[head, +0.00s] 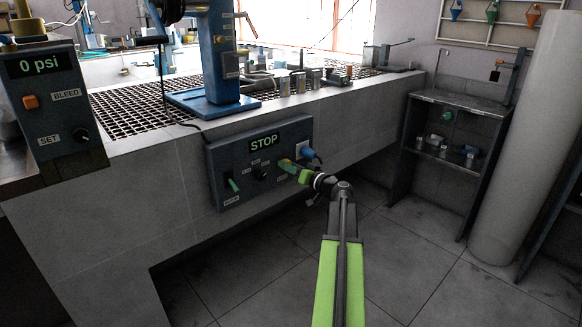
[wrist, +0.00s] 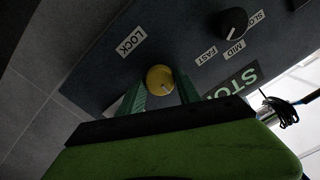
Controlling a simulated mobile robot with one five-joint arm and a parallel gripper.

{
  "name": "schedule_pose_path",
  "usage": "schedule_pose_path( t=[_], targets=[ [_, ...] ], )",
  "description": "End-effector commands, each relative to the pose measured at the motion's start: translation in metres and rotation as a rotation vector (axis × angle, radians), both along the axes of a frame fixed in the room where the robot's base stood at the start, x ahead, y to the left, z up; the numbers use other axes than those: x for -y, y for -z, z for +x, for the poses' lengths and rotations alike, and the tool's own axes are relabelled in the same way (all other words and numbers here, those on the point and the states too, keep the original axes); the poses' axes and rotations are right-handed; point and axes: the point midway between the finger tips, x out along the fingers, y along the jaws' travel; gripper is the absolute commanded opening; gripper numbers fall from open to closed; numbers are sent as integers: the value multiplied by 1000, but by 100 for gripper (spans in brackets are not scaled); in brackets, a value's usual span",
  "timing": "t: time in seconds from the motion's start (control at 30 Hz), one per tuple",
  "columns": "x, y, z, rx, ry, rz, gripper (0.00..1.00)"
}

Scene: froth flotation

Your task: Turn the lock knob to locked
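The lock knob (wrist: 160,79) is a round yellow knob with a pale mark pointing to the lower right in the wrist view. The LOCK label (wrist: 131,42) is above and left of it there. In the head view the knob is mostly covered by my gripper (head: 290,168) at the blue-grey STOP panel (head: 232,153). In the wrist view the two green fingers of my gripper (wrist: 163,88) stand one on each side of the knob. They are very close to it; I cannot tell whether they press on it.
A black speed knob (wrist: 229,23) with SLOW, MID and FAST labels is nearby. A green switch (head: 233,184) is at the panel's left and a blue plug (head: 308,154) just right of my gripper. The floor (head: 415,265) to the right is clear.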

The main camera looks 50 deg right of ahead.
Motion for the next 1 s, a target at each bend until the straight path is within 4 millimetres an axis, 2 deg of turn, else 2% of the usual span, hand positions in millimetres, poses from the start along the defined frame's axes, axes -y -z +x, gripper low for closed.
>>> schedule_pose_path(
  t=[0.03,0.2,0.3,0.33,0.67,1.0],
  targets=[
    [0,0,0,0,0,0,32],
    [0,0,0,0,0,0,10],
    [0,0,0,0,0,0,0],
    [9,0,1,0,0,0,0],
    [0,1,0,4,2,65,0],
    [-1,1,0,22,0,324,0]
  ],
)
